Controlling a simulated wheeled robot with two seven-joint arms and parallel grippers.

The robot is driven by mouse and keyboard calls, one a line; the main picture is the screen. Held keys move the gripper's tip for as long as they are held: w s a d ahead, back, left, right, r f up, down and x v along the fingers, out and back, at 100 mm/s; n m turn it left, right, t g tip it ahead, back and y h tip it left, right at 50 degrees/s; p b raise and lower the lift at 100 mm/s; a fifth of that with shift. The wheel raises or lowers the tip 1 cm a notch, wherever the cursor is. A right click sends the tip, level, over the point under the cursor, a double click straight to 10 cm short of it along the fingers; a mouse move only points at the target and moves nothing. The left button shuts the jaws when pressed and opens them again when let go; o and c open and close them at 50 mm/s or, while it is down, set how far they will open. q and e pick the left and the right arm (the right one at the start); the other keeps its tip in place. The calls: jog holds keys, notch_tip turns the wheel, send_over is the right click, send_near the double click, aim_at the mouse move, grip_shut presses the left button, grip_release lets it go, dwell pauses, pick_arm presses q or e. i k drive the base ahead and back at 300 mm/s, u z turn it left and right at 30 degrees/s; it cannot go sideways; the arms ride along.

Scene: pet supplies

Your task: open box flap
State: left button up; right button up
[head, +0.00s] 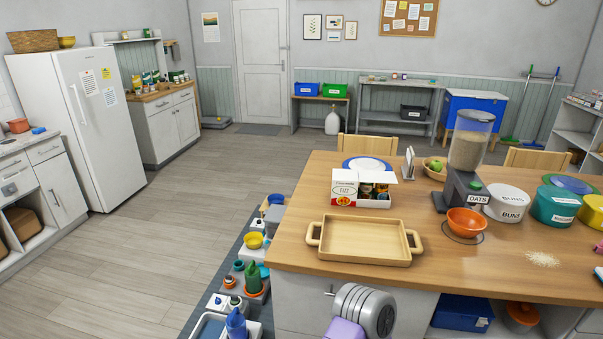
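A white carton box (344,187) with dark lettering and red and yellow print stands on the wooden table, behind the tray. Dark, green and orange contents show through an opening at its right front. A plain white panel lies along its top; the view is too small to tell which panels are flaps or how they are folded.
A wooden tray (362,241) with handles lies empty in front of the box. A blue-rimmed plate (367,163) is behind it. An oats dispenser (467,155), orange bowl (466,221) and tubs (507,202) stand to the right.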

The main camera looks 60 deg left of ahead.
aim_at(364, 176)
jog(key=u, duration=1.9)
